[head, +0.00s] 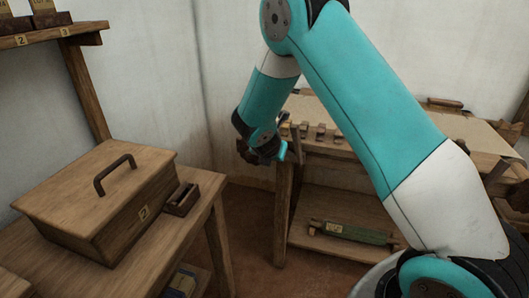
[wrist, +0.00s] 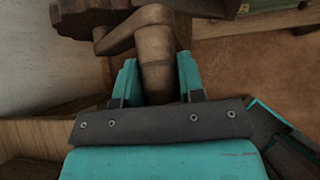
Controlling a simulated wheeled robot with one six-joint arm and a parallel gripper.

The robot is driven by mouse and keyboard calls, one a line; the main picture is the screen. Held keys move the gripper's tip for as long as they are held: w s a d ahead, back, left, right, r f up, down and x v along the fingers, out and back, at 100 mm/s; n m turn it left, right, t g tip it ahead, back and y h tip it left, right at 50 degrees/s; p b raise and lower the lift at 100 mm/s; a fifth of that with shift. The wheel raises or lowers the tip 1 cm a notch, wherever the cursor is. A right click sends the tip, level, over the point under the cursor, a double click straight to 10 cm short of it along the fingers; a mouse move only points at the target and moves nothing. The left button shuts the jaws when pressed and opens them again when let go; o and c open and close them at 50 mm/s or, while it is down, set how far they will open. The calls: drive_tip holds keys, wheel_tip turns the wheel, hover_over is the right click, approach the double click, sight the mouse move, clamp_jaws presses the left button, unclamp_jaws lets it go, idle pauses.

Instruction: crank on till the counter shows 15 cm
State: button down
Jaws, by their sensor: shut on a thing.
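My gripper (wrist: 156,88) is shut on the wooden crank handle (wrist: 155,65), with one teal finger on each side of it in the wrist view. The handle joins a wooden crank arm (wrist: 120,38) that leads to a darker, toothed-looking wooden part (wrist: 75,20) at the upper left. In the head view my gripper (head: 283,150) is at the left end of the wooden loom frame (head: 284,215), and my wrist hides most of the crank. I cannot make out a counter or its reading in either view.
A lidded wooden box (head: 75,205) marked 2 stands on a wooden table (head: 190,240) at the left, with a small dark holder (head: 181,200) beside it. A wall shelf (head: 40,38) is above. A green roll (head: 350,233) lies on the loom's lower shelf. Bare floor (head: 250,240) shows between.

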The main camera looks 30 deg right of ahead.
drive_tip(key=shift+w+r, duration=0.15)
drive_tip(key=c, duration=0.7)
unclamp_jaws()
drive_tip(key=shift+c, duration=0.2)
drive_tip(key=p+v, duration=0.1)
drive_tip(key=v, duration=1.6)
drive_tip(key=shift+s, duration=0.2)
drive_tip(key=shift+a+r, duration=0.1)
drive_tip(key=shift+a, duration=0.05)
